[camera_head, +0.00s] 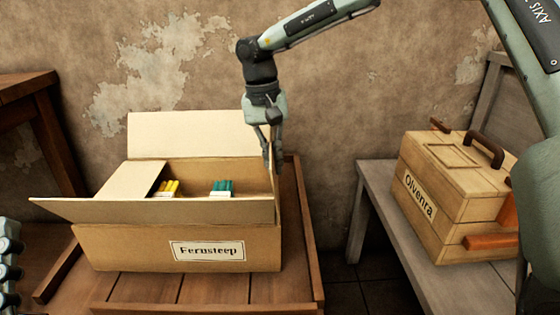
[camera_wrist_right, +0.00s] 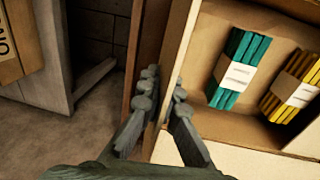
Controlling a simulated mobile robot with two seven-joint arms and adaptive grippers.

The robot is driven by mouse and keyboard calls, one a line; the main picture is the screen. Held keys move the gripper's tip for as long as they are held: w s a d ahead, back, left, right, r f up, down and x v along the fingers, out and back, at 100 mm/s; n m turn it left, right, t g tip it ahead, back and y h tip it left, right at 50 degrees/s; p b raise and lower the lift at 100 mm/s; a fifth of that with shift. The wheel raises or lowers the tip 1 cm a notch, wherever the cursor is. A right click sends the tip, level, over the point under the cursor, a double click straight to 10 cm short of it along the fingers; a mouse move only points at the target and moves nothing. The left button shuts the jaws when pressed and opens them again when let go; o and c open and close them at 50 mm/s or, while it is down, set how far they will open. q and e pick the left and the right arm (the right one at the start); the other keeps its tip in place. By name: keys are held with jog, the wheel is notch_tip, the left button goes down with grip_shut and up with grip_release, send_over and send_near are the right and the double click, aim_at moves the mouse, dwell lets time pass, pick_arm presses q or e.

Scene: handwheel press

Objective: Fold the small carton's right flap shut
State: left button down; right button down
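The small carton (camera_head: 215,258), labelled "Fernsteep", stands open on a wooden surface. Its back flap (camera_head: 190,134) stands up, its left flap (camera_head: 132,180) slopes inward, and its front flap (camera_head: 160,210) leans out toward me. The right flap (camera_head: 272,158) shows nearly edge-on. My right gripper (camera_head: 268,152) points down at this flap, its fingers close together. In the right wrist view, the fingertips (camera_wrist_right: 166,88) lie along the carton's right edge with a narrow gap; contact is unclear. Part of my left gripper (camera_head: 10,262) shows at the left edge.
Yellow packs (camera_head: 168,188) and green packs (camera_head: 222,187) sit inside the carton. A raised rim (camera_head: 308,240) borders the wooden surface on the right. A wooden box (camera_head: 445,195) labelled "Olvenra" stands on a grey bench (camera_head: 385,220) at right, beyond a floor gap.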

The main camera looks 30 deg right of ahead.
pick_arm(q)
jog(key=shift+w+d+f+g, duration=0.15)
jog(key=shift+f+g, duration=0.1)
jog(key=shift+f, duration=0.15)
jog(key=shift+w+d+f+g, duration=0.1)
jog(key=shift+d+f+g, duration=0.05)
jog(key=shift+f+g, duration=0.15)
pick_arm(e)
jog(key=shift+w+a+f+g+h, duration=0.15)
jog(key=shift+w+a+g+h, duration=0.2)
jog(key=shift+a+g+h, duration=0.4)
jog(key=shift+d+h, duration=0.15)
jog(key=shift+h, duration=0.1)
jog(key=c, duration=1.8)
grip_release()
jog(key=shift+o, duration=0.2)
jog(key=v, duration=1.2)
jog(key=shift+s, duration=0.2)
